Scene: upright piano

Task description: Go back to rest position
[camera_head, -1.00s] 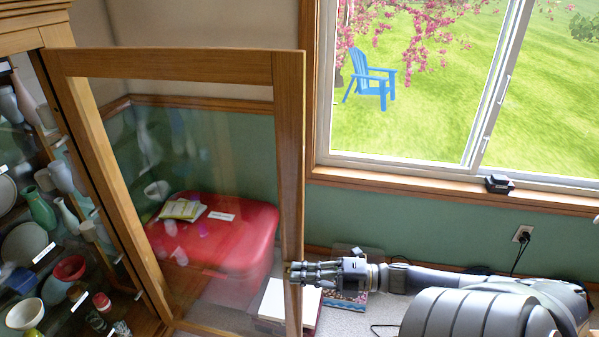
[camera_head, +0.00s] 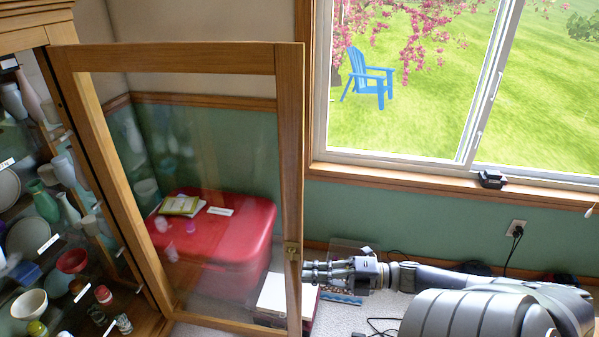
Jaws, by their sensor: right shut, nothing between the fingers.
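My right gripper (camera_head: 308,272) is shut and empty in the lower middle of the head view. Its fingertips are just right of the frame edge of a wooden cabinet door (camera_head: 289,150) with a glass pane. The door stands wide open, and a small knob (camera_head: 291,250) is on its right upright. I see a small gap between the fingertips and the door edge. My right arm (camera_head: 450,281) reaches in from the right. My left gripper is not in view.
The cabinet (camera_head: 100,205) at left holds vases and bowls on shelves. A red bin (camera_head: 245,225) with papers on its lid shows behind the door glass. A white box (camera_head: 275,296) lies on the floor near my gripper. A window (camera_head: 430,100) is on the far wall.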

